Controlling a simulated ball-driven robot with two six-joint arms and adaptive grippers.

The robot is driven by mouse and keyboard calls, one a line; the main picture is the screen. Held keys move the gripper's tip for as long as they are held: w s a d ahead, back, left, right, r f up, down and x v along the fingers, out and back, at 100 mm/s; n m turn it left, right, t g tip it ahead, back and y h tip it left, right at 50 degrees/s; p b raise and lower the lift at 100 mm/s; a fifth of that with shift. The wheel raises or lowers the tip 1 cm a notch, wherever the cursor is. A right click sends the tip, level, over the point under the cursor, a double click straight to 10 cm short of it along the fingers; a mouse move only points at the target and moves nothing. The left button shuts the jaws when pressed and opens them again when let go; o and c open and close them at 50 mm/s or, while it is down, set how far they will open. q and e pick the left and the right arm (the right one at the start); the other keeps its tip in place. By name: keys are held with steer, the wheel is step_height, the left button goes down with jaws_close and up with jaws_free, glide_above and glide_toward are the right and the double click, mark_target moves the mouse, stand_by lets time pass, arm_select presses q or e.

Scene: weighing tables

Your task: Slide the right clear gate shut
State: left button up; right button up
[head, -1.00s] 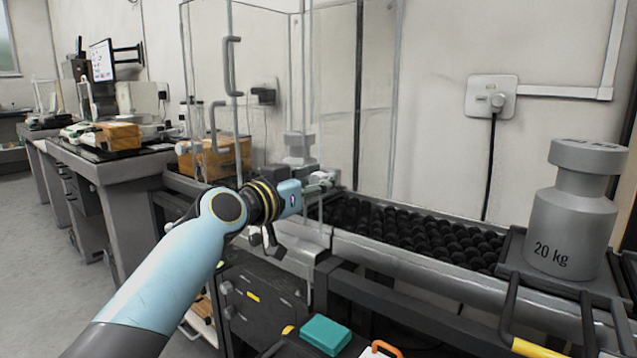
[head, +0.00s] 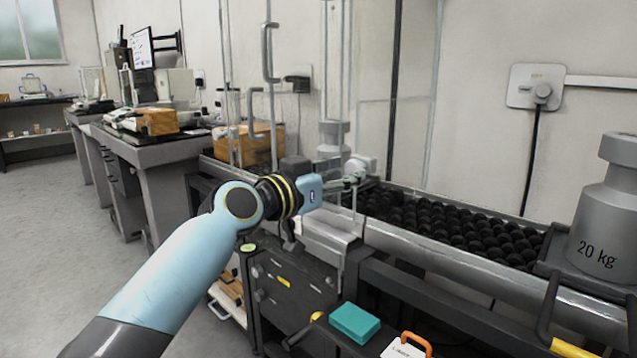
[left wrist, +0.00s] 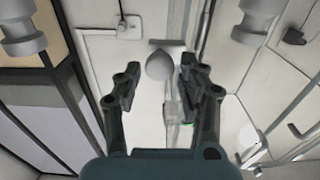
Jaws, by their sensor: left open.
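A clear enclosure with upright panes stands in the middle of the head view. Its right clear pane (head: 367,75) shows as faint edges, and I cannot tell how far open it stands. Grey handles (head: 269,52) sit on the front panes at the left. My left gripper (head: 360,172) is at the enclosure's lower right, in front of a grey weight (head: 333,135). In the left wrist view its fingers (left wrist: 155,85) are apart, with a grey rounded thing (left wrist: 163,62) showing between them; contact cannot be told. My right gripper is out of view.
A roller bed of black balls (head: 450,225) runs right to a 20 kg weight (head: 603,215). A cardboard box (head: 250,145) stands behind the front panes. A teal box (head: 354,322) lies low in front. Benches with instruments stand at the left, beside open floor.

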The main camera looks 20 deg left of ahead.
arm_select(q)
steer(key=v, duration=0.8)
steer(key=shift+s, duration=0.35)
steer(key=shift+a, duration=0.15)
steer(key=s+a+f+n+g+y+p, duration=0.1)
steer(key=s+a+f+g+y+p, duration=0.15)
steer(key=s+f, duration=0.65)
steer(key=s+a+f+n+g+y+p, duration=0.1)
steer(key=s+a+f+g, duration=0.15)
steer(key=f, duration=1.35)
steer(key=s+a+f+n+g+y+p, duration=0.15)
steer(key=s+f+g, duration=0.35)
steer(key=f, duration=0.7)
steer(key=s+f+g, duration=0.2)
steer(key=s+f, duration=0.3)
steer(key=s, duration=0.7)
steer(key=s+f+g+y+p, duration=0.1)
steer(key=s+f, duration=0.5)
steer(key=s, duration=0.7)
steer(key=s+a+f+g+y+p, duration=0.1)
steer(key=s+f+g, duration=0.2)
steer(key=s, duration=1)
step_height(320, 180, down, 3)
steer(key=shift+r+g, duration=0.1)
steer(key=shift+g, duration=0.2)
